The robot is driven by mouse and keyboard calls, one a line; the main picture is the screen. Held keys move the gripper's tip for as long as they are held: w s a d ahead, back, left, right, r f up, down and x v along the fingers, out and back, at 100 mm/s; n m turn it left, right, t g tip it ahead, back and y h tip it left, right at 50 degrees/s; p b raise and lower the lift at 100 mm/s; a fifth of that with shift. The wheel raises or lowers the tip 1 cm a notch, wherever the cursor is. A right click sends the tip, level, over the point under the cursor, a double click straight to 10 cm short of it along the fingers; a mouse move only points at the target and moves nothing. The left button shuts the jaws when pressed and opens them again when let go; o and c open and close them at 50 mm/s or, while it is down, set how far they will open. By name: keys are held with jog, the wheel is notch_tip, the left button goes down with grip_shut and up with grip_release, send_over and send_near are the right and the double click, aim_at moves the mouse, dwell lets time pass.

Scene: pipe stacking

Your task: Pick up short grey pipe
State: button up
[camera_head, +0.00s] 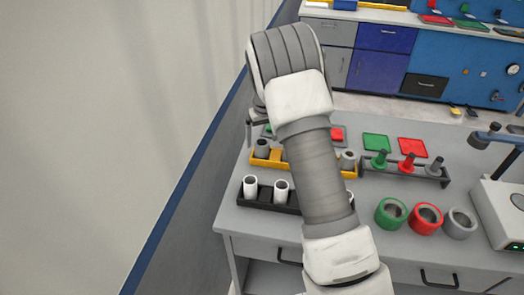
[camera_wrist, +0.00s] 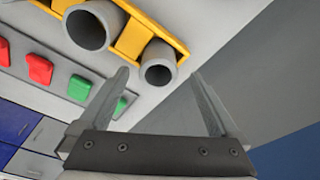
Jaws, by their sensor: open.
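A yellow rack (camera_head: 268,163) on the table holds upright grey pipes. One grey pipe (camera_head: 262,148) stands near its left end and another (camera_head: 347,161) near its right end; my arm hides the middle. In the wrist view, the yellow rack (camera_wrist: 131,38) shows a larger-looking grey pipe (camera_wrist: 88,30) and a smaller-looking end pipe (camera_wrist: 158,63). My gripper (camera_wrist: 160,73) is open and empty. Its fingertips frame the end pipe in the picture; I cannot tell the remaining distance. In the head view my gripper is mostly hidden behind my arm, above the table's left end.
A black rack (camera_head: 268,201) with white pipes stands in front of the yellow rack. Green, red and grey rings (camera_head: 425,217) and a grey rack (camera_head: 405,174) with coloured pieces stand to the right. Red and green pads (camera_head: 376,141) lie behind. A wall is close on the left.

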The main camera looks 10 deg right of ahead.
aim_at(262, 143)
jog(key=shift+w+f, duration=0.2)
jog(key=shift+f, duration=0.55)
jog(key=shift+w+f, duration=0.15)
jog(key=shift+f, duration=0.6)
jog(key=shift+c, duration=0.3)
jog(key=c, duration=1.4)
jog(key=shift+c, duration=0.3)
jog(key=shift+r, duration=0.2)
